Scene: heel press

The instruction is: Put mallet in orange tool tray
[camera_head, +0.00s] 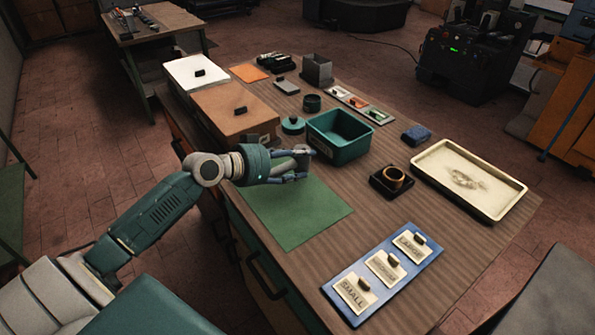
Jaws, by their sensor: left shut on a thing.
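My left gripper (302,168) reaches in from the left over the back part of the green mat (297,217). Its blue-grey fingers are shut on a small pale grey thing (302,152). The fingers hide most of this thing, and I cannot tell whether it is the mallet. No other mallet can be made out. A flat orange piece (249,73) lies at the back left of the bench. An orange-brown box (236,108) with a dark knob stands at the bench's left edge. I cannot tell which of these is the orange tool tray. My right gripper is not in view.
A white box (195,72) is at the back left. A cream tray (495,200) lies right, a blue labelled board (351,314) in front. Wood beside the mat is clear.

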